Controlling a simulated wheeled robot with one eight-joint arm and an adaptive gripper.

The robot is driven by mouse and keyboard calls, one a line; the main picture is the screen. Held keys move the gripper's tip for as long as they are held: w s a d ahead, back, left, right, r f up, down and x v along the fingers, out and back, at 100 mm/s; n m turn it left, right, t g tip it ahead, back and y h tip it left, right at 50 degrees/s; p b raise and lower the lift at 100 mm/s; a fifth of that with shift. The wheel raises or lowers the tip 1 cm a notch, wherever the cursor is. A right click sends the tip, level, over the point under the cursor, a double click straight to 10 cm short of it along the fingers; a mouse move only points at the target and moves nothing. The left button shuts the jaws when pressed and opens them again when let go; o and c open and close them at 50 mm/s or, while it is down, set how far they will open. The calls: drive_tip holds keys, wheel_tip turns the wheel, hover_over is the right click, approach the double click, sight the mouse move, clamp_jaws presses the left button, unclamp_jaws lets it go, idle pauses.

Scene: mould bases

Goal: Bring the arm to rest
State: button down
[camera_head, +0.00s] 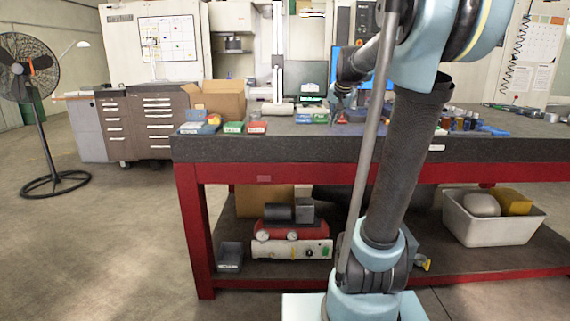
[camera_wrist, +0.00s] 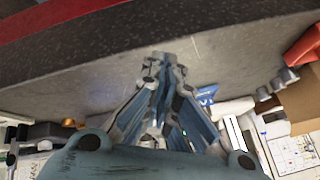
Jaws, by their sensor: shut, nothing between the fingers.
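My arm (camera_head: 405,150) rises in front of the workbench in the head view and bends over at the top. My gripper (camera_head: 338,114) hangs over the bench top, left of the arm's upright link. In the wrist view my gripper (camera_wrist: 164,58) has its fingertips together, with nothing between them. The grey speckled bench top (camera_wrist: 85,68) lies beyond the fingertips there, and the view is upside down. Whether the fingertips touch the bench cannot be told; they look apart from it.
The workbench (camera_head: 270,149) has a red frame and a lower shelf. Small boxes (camera_head: 233,127) and a cardboard box (camera_head: 218,98) stand at its left; small parts (camera_head: 468,122) stand at its right. A white bin (camera_head: 490,222) sits below. A fan (camera_head: 38,110) stands far left; the left floor is clear.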

drive_tip(key=s+f+n+g, duration=0.1)
drive_tip(key=s+f, duration=0.8)
drive_tip(key=s, duration=0.3)
drive_tip(key=s+f+n+g, duration=0.2)
drive_tip(key=s+f, duration=0.6)
drive_tip(key=s, duration=0.4)
drive_tip(key=s+f+n+g, duration=0.1)
drive_tip(key=s+f+n, duration=0.1)
drive_tip(key=s+f, duration=0.7)
drive_tip(key=s, duration=0.4)
drive_tip(key=shift+f+g+h, duration=0.3)
drive_tip(key=shift+f+h, duration=0.05)
drive_tip(key=shift+h, duration=0.05)
